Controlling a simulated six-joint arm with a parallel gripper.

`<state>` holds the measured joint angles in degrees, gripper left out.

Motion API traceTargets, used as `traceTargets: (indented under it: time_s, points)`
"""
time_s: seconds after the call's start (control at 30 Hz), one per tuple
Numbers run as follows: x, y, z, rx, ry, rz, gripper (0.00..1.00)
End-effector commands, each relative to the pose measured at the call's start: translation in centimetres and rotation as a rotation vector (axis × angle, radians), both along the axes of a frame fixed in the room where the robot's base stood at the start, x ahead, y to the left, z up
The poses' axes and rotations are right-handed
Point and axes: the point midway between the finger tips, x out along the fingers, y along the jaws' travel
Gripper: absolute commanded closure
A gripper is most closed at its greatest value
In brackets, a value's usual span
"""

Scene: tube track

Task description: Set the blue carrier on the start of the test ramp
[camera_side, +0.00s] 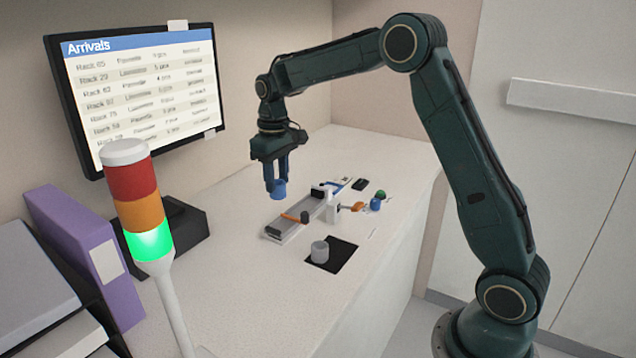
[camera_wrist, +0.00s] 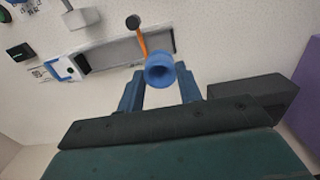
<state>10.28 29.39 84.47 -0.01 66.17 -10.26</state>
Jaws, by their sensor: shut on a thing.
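My gripper (camera_side: 276,186) is shut on the blue carrier (camera_side: 279,189) and holds it upright above the counter, just behind and left of the ramp. In the wrist view the blue carrier (camera_wrist: 159,70) shows as a round cup with a hollow top, between my two blue fingers (camera_wrist: 160,92). The test ramp (camera_side: 290,228) is a grey track lying on the counter. In the wrist view the ramp (camera_wrist: 112,52) runs across the top, with an orange arm (camera_wrist: 142,40) across it near the carrier. The carrier hides a small part of the ramp there.
A grey cylinder (camera_side: 319,252) stands on a black mat (camera_side: 345,252) in front of the ramp. A blue piece (camera_side: 375,204) and a green-topped piece (camera_side: 380,195) stand to the right. The signal tower (camera_side: 139,203), lit green, and a monitor (camera_side: 140,90) are at left.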

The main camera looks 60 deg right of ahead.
Motion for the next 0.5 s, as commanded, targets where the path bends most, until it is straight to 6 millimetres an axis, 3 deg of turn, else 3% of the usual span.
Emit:
traceTargets:
  time_s: [0.2,0.5]
  points:
    - [0.0,0.0,-2.3,0.000,0.001,0.000,0.80]
    - [0.0,0.0,-2.8,0.000,0.000,0.000,0.80]
